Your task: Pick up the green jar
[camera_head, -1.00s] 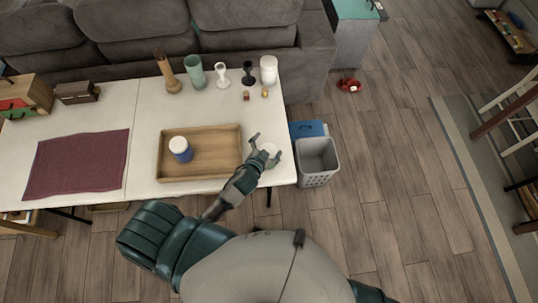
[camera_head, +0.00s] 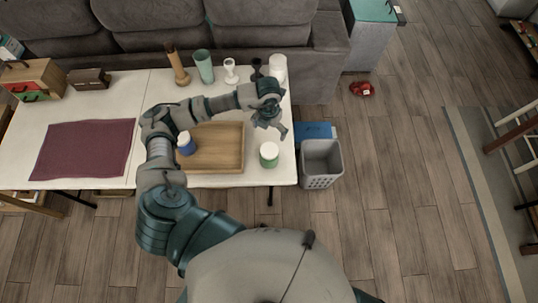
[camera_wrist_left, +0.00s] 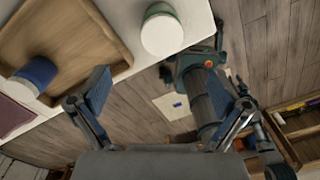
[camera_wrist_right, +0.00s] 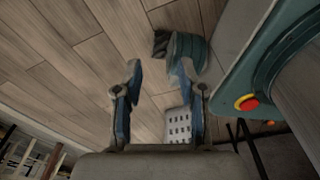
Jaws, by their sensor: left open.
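The green jar (camera_head: 269,156) with a white lid stands upright near the right front corner of the white table, just right of the wooden tray. It also shows at the top of the left wrist view (camera_wrist_left: 162,32). My left gripper (camera_head: 273,127) is open and empty, pointing down just behind the jar and apart from it. In the left wrist view its fingers (camera_wrist_left: 160,88) are spread, with the jar beyond them. My right gripper (camera_wrist_right: 160,76) is open and empty, over the floor in the right wrist view.
A blue jar (camera_head: 186,144) with a white lid stands in the wooden tray (camera_head: 220,168). Vases and candlesticks, including a wooden one (camera_head: 177,66), line the table's back edge. A grey basket (camera_head: 321,160) stands on the floor right of the table.

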